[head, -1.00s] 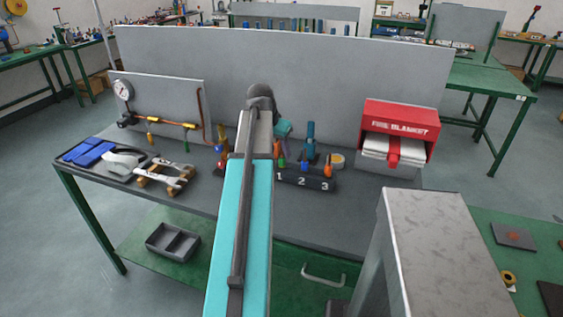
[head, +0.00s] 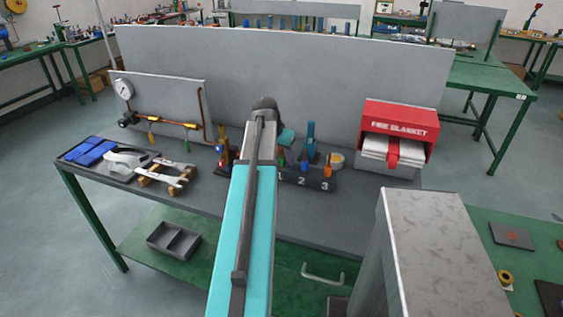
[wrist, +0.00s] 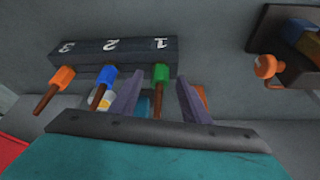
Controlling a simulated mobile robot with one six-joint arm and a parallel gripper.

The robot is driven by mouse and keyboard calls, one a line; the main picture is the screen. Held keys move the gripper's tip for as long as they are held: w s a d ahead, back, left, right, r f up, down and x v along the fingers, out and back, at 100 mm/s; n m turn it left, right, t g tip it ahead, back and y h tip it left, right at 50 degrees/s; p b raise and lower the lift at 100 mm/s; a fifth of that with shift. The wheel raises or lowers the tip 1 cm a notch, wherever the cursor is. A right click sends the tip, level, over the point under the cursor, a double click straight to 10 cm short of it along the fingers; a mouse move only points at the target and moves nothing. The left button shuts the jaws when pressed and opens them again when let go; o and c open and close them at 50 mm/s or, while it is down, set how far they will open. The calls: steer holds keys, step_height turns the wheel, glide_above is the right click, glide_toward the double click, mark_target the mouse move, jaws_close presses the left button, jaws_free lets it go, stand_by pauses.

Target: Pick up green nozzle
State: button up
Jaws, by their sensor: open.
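The green nozzle (wrist: 160,74) has a green hex head and a brown stem and sits at the position marked 1 of the dark numbered block (wrist: 115,50). In the head view the green nozzle (head: 281,162) shows small just right of my arm. My gripper (wrist: 160,80) is open and empty, its two fingers on either side of the green nozzle in the wrist view. Contact cannot be told. The fingers are hidden by my arm in the head view.
A blue nozzle (wrist: 106,77) and an orange nozzle (wrist: 62,78) sit beside it at 2 and 1's far side, 3. A holder with an orange knob (wrist: 266,66) stands nearby. A red fire blanket box (head: 401,118) is at the right. A grey panel (head: 330,75) stands behind.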

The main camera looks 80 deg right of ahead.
mark_target(282, 157)
jaws_close()
steer(key=shift+r, duration=0.15)
steer(key=shift+r+b, duration=0.5)
steer(key=shift+r, duration=0.95)
steer(key=shift+a+r, duration=0.15)
steer(key=shift+r, duration=0.05)
steer(key=w+a+r+b, duration=0.1)
steer(key=a+b, duration=0.3)
steer(key=a, duration=1.1)
steer(key=shift+w+a+r+b, duration=0.2)
steer(key=shift+w+a+b, duration=0.05)
steer(key=shift+w+b, duration=0.15)
